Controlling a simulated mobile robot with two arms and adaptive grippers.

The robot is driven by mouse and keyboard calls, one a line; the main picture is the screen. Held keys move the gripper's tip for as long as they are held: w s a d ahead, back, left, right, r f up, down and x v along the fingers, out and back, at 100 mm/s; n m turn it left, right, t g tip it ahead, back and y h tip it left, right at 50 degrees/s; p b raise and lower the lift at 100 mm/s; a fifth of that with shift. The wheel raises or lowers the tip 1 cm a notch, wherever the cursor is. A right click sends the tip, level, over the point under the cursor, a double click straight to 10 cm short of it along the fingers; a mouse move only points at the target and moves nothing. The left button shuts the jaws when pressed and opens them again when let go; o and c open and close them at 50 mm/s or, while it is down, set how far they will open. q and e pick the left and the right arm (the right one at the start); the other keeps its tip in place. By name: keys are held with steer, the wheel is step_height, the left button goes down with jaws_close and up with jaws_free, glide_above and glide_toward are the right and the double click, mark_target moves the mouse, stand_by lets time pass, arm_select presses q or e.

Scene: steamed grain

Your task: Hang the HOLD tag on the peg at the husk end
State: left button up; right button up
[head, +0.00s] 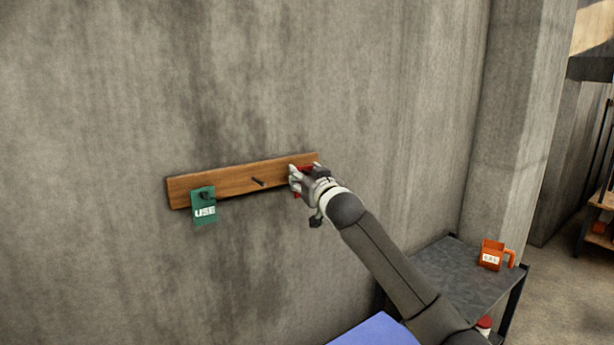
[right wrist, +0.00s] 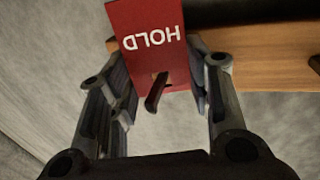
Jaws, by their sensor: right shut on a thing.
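A wooden peg rail (head: 230,182) is fixed to the wall. A green USE tag (head: 204,212) hangs at its left end, and the middle peg (head: 259,182) is bare. My right gripper (head: 297,178) is at the rail's right end, shut on the red HOLD tag (right wrist: 150,25). In the head view, the gripper hides most of the tag. In the right wrist view, the tag shows upside down between the fingers. A dark peg (right wrist: 156,93) sticks out at the tag's hole end and seems to pass through it. My left gripper is out of view.
A dark cart (head: 455,275) stands at the lower right with an orange labelled cup (head: 492,254) on it. A blue surface (head: 375,332) shows at the bottom edge. A concrete pillar (head: 510,120) stands at the right. The wall around the rail is clear.

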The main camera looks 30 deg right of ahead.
stand_by(0.4)
steer(key=o, duration=0.8)
steer(key=s, duration=0.4)
steer(key=s+a, duration=0.1)
steer(key=s, duration=0.7)
steer(key=shift+a, duration=0.2)
steer(key=shift+f, duration=0.1)
